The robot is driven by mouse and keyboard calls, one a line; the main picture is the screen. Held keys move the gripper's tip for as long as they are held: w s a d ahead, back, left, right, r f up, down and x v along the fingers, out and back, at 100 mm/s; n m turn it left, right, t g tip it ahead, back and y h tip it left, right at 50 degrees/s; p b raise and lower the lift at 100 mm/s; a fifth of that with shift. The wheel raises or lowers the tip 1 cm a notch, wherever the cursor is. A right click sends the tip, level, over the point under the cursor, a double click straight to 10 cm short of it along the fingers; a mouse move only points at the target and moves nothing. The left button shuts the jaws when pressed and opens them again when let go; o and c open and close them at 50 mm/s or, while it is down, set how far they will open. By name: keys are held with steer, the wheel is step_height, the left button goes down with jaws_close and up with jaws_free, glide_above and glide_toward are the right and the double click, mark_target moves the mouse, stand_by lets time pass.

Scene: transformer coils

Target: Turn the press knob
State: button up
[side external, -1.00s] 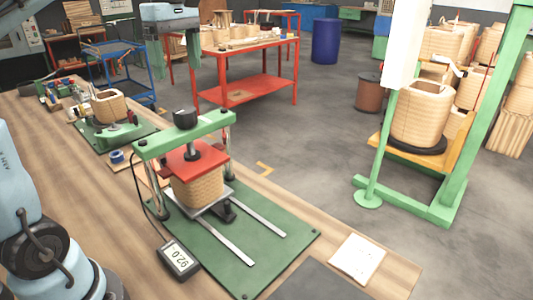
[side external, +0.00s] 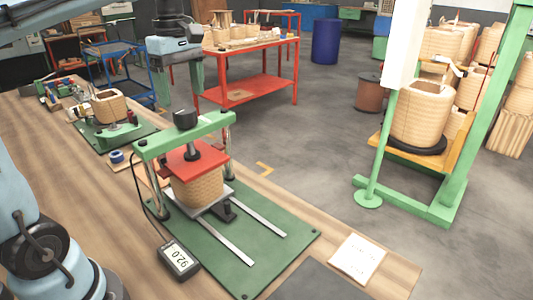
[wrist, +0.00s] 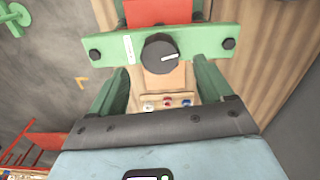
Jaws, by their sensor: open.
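The black press knob (side external: 186,118) sits on top of the green crossbeam (side external: 210,127) of the press. In the wrist view the knob (wrist: 158,47) is round and dark with a white pointer mark, and a white strip lies on the beam beside it. My gripper (side external: 181,97) has green fingers and is open and empty, above the press. In the wrist view my gripper's fingers (wrist: 163,73) stand apart, left and right of the knob's line, with the knob showing beyond their tips. I see no contact. Under the beam, a red plate (side external: 195,158) rests on a wound coil (side external: 197,188).
The press stands on a green base plate (side external: 265,236) with two rails. A display box (side external: 179,260) on a cable lies in front. A coil fixture (side external: 110,110) stands behind it on the wooden bench. A white paper (side external: 358,259) lies at the right edge.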

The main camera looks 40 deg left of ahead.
mark_target(184, 110)
stand_by(0.5)
step_height(184, 110, up, 8)
steer(key=f+m, duration=0.1)
steer(key=m, duration=0.8)
steer(key=shift+f, duration=5.7)
